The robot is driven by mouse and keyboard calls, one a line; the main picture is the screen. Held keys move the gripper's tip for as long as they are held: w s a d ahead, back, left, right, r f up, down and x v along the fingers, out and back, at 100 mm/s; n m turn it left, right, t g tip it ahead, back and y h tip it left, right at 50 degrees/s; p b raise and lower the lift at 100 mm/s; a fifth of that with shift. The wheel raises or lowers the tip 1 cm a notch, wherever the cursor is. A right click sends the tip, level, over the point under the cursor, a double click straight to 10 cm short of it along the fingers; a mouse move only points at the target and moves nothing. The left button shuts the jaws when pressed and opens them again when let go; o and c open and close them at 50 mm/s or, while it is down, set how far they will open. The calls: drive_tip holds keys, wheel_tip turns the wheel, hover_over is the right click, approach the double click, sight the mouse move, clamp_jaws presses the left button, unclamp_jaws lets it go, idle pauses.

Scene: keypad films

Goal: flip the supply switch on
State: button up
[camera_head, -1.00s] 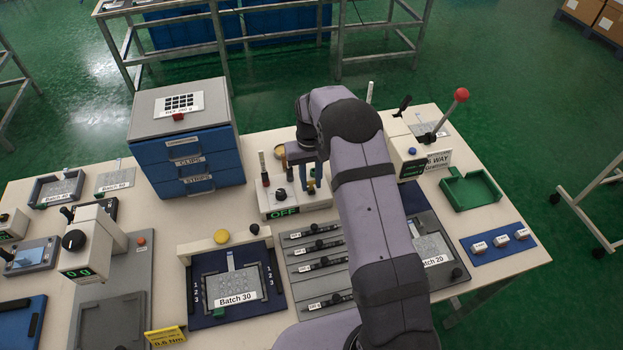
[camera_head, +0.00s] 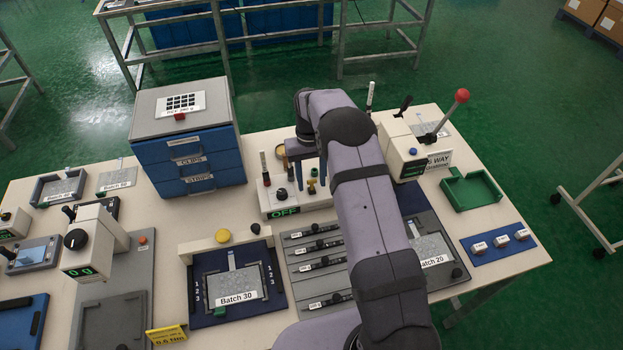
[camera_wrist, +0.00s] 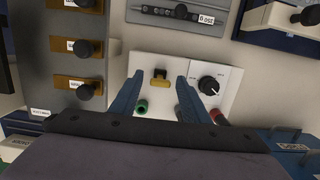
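The supply unit (camera_head: 300,207) is a pale box on the bench with a green "OFF" display (camera_head: 284,211). In the wrist view its top (camera_wrist: 222,75) shows a switch (camera_wrist: 159,78) with a yellow lever and dark base, a black dial (camera_wrist: 209,86), a green terminal (camera_wrist: 141,107) and a red terminal (camera_wrist: 217,117). My gripper (camera_wrist: 157,88) is open above the unit, its blue fingers spread on either side of the switch. Nothing is between the fingers except the switch beyond them; contact cannot be told. In the head view my gripper (camera_head: 308,170) is partly hidden by my arm.
A blue drawer cabinet (camera_head: 190,160) stands left of the unit. A row of black-knobbed weights (camera_head: 320,262) lies in front. A box with a red-balled lever (camera_head: 461,96) stands to the right. A Batch 30 tray (camera_head: 205,312) is at front left.

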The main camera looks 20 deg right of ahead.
wheel_tip(320, 180, up, 7)
drive_tip(key=w+b, duration=0.1)
drive_tip(key=b, duration=0.1)
drive_tip(key=shift+r+b, duration=0.15)
drive_tip(key=shift+b, duration=0.2)
idle(0.4)
